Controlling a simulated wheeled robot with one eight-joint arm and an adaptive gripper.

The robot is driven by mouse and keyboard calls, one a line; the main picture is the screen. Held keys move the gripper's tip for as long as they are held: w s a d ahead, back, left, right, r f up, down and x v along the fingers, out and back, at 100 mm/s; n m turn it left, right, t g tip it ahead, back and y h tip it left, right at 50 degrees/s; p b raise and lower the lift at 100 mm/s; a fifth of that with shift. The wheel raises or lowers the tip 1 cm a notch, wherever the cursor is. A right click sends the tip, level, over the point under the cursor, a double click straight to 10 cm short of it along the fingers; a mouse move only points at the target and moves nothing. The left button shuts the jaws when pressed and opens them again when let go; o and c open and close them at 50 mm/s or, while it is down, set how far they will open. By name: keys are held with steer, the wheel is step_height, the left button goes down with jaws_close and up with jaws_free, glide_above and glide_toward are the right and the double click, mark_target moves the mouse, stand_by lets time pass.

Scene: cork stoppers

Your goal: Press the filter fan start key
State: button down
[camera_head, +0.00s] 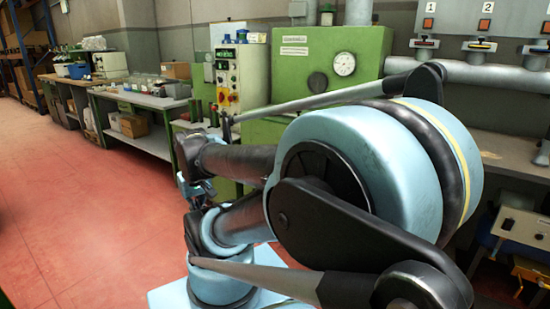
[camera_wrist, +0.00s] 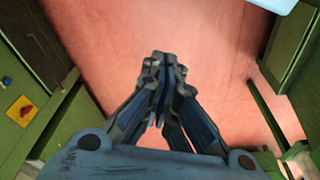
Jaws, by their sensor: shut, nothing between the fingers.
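A grey control panel (camera_head: 225,80) with several small buttons and yellow-backed red controls stands on the green machine in the head view, left of centre. Its labels are too small to read, so I cannot tell which control is the filter fan start key. In the wrist view a red knob on a yellow plate (camera_wrist: 22,111) and a blue button (camera_wrist: 7,80) show at the left edge. My gripper (camera_wrist: 164,60) is shut and empty, its fingertips over the red floor and apart from these controls. In the head view my arm hides much of the middle.
A green machine (camera_head: 345,50) with a round gauge stands behind my arm. Workbenches (camera_head: 140,99) with boxes line the wall at left. The red floor (camera_head: 60,190) at left is open. Green cabinet sides flank my gripper in the wrist view. A grey control box (camera_head: 522,228) sits at right.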

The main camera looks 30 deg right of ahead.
steer(key=shift+d, duration=0.1)
steer(key=w+d+r+m+t+h, duration=0.1)
steer(key=w+d+r+m+h, duration=0.1)
steer(key=w+d, duration=1)
steer(key=w+d+r+m+t+h, duration=0.15)
steer(key=w+d, duration=0.55)
steer(key=w, duration=0.8)
steer(key=w+d+f+m+h, duration=0.1)
steer(key=w+d+f, duration=0.2)
steer(key=d, duration=0.6)
steer(key=w+d+f+t+h, duration=0.1)
steer(key=w+d+f, duration=0.3)
steer(key=d+f, duration=0.3)
steer(key=w+d+f+m+h, duration=0.1)
steer(key=w+d+f, duration=0.2)
steer(key=d, duration=0.9)
step_height(320, 180, down, 3)
steer(key=shift+w+r+m+h, duration=0.15)
steer(key=shift+w+m+h, duration=0.2)
steer(key=shift+w, duration=0.05)
steer(key=shift+d, duration=0.15)
steer(key=w+d, duration=0.3)
steer(key=d, duration=0.5)
steer(key=shift+w, duration=0.2)
